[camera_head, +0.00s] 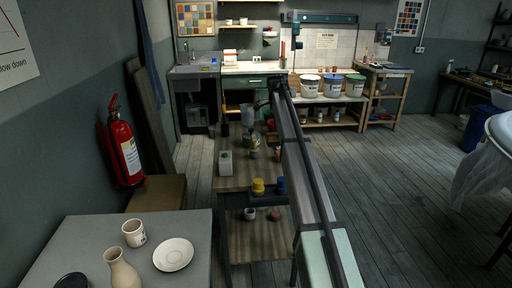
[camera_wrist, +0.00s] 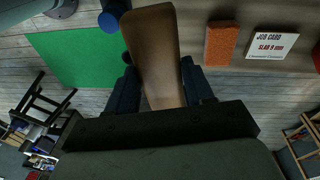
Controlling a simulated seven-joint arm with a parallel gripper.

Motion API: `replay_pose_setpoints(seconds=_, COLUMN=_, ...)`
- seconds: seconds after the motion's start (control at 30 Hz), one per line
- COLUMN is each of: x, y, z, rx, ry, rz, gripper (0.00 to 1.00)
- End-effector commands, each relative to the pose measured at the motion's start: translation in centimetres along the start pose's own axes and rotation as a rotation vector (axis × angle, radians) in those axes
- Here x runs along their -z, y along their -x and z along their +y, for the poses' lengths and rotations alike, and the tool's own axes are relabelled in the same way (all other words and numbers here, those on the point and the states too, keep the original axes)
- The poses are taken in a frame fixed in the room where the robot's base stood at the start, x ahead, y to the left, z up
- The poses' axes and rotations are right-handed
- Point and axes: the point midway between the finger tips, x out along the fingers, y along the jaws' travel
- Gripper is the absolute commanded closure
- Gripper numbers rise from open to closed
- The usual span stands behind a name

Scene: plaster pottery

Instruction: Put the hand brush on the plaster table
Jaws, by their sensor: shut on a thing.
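The hand brush (camera_wrist: 155,55) shows in the wrist view as a long, pale brown wooden piece. My gripper (camera_wrist: 158,82) is shut on it, with a dark finger on each side. The bristles are not visible. In the head view my arm stretches away to the far counter, and its end is too small and dark to show the brush. Which table is the plaster table is not clear: a grey-topped table (camera_head: 75,235) stands at the front left and a narrow wooden table (camera_head: 232,178) runs along the middle.
In the wrist view a red-brown block (camera_wrist: 221,43) and a job card (camera_wrist: 271,43) lie near the brush, with a flat green panel (camera_wrist: 70,55) at left. The grey table holds a cup (camera_head: 133,232), a saucer (camera_head: 173,254) and a vase (camera_head: 121,270). A fire extinguisher (camera_head: 123,150) hangs at left.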

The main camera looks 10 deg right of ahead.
Motion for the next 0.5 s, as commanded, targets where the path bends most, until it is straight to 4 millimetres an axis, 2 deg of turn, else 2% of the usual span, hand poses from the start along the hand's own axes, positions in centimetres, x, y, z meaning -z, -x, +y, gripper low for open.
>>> replay_pose_setpoints(seconds=0.03, x=1.4, y=-0.1, z=0.1, rx=-0.004, ry=-0.041, rz=-0.005, gripper=0.81)
replay_pose_setpoints(seconds=0.1, x=2.8, y=-0.3, z=0.4, rx=-0.008, ry=-0.091, rz=-0.011, gripper=0.81)
replay_pose_setpoints(seconds=0.27, x=5.4, y=-0.7, z=0.8, rx=-0.016, ry=-0.182, rz=-0.021, gripper=0.81)
replay_pose_setpoints(seconds=0.3, x=5.0, y=-1.6, z=0.8, rx=-0.017, ry=-0.176, rz=-0.021, gripper=0.81)
replay_pose_setpoints(seconds=0.5, x=4.6, y=-4.3, z=0.5, rx=-0.015, ry=-0.173, rz=-0.020, gripper=0.81)
